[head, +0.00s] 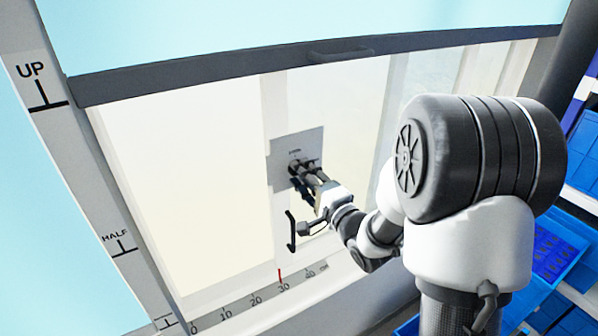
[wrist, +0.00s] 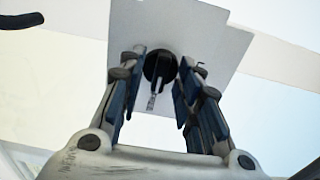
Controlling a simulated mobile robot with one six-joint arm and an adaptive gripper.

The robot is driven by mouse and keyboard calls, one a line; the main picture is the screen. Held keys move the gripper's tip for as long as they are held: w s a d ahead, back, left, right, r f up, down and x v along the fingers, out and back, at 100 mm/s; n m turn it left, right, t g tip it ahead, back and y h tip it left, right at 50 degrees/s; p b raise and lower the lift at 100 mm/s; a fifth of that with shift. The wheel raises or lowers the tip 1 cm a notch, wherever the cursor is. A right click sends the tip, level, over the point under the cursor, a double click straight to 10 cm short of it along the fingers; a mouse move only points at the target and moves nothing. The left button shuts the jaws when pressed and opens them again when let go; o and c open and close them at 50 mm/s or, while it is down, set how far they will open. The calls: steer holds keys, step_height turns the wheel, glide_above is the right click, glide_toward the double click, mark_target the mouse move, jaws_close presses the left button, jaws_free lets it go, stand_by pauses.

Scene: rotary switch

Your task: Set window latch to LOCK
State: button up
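The window latch (wrist: 158,68) is a dark round knob with a narrow, light-tipped lever on a pale grey plate (wrist: 200,35). In the wrist view the lever points down, tilted slightly left. My gripper (wrist: 160,75) is open, with one blue-padded finger on each side of the latch and visible gaps between. In the head view my gripper (head: 303,172) reaches the lower part of the plate (head: 308,142) and mostly hides the latch. The lettering on the plate is too small to read, so the LOCK mark cannot be made out.
A ruler strip (head: 256,299) runs along the bottom, and a post (head: 75,150) marked UP and HALF stands left. Blue bins (head: 560,250) sit on shelves at right.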

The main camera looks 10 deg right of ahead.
steer(key=shift+s, duration=0.1)
steer(key=shift+c, duration=0.7)
jaws_close()
steer(key=shift+n+b, duration=0.3)
steer(key=shift+b, duration=0.05)
steer(key=shift+r+n+b, duration=0.1)
steer(key=shift+n+b, duration=7)
steer(key=shift+n, duration=1.5)
